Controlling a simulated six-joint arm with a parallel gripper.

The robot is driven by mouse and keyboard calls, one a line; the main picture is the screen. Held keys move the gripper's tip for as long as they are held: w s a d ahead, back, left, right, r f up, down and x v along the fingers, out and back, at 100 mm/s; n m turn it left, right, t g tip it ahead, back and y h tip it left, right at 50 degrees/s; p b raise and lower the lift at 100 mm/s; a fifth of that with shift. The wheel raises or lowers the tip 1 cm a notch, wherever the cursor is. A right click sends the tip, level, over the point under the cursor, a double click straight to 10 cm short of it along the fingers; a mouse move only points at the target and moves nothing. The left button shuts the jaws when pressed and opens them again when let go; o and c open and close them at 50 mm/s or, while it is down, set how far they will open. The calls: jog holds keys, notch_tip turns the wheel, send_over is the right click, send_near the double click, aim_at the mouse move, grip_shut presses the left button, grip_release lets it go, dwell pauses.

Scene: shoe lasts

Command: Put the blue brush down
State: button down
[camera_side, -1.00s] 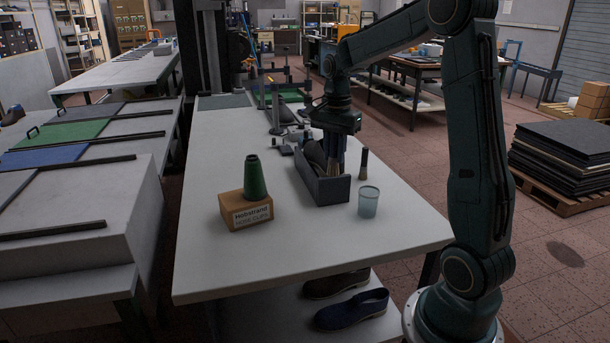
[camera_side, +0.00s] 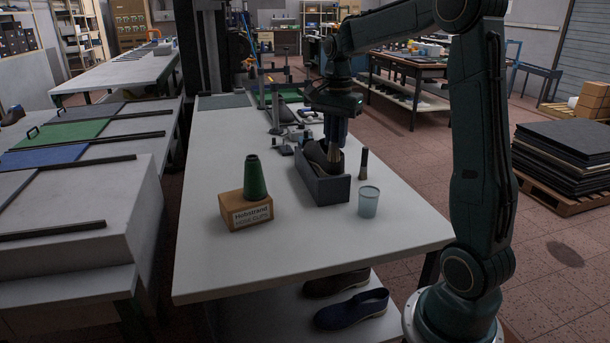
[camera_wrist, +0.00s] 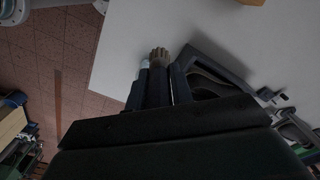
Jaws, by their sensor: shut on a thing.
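My gripper (camera_side: 336,130) points down over the right part of an open dark grey box (camera_side: 322,190) on the white table. The bristles also show just past the fingertips in the wrist view (camera_wrist: 159,54). A second, dark-handled brush (camera_side: 363,164) stands upright on the table just right of the box.
A translucent pale blue cup (camera_side: 368,202) stands in front of the second brush. A green cone (camera_side: 255,178) stands on a cardboard box (camera_side: 246,211) at the left. Dark items lie inside the grey box. Tools stand behind it. The table's front is clear.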

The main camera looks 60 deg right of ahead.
jog(key=shift+w+a, duration=0.1)
jog(key=w+a+m, duration=0.1)
jog(key=w+a, duration=0.5)
jog(key=a, duration=0.5)
jog(key=w+a, duration=0.5)
jog(key=a, duration=0.7)
notch_tip(320, 180, down, 16)
jog(key=shift+d+r, duration=0.25)
jog(key=shift+d, duration=0.05)
jog(key=shift+f, duration=2.15)
jog(key=shift+f, duration=0.15)
jog(key=c, duration=1.2)
grip_release()
jog(key=shift+c, duration=0.2)
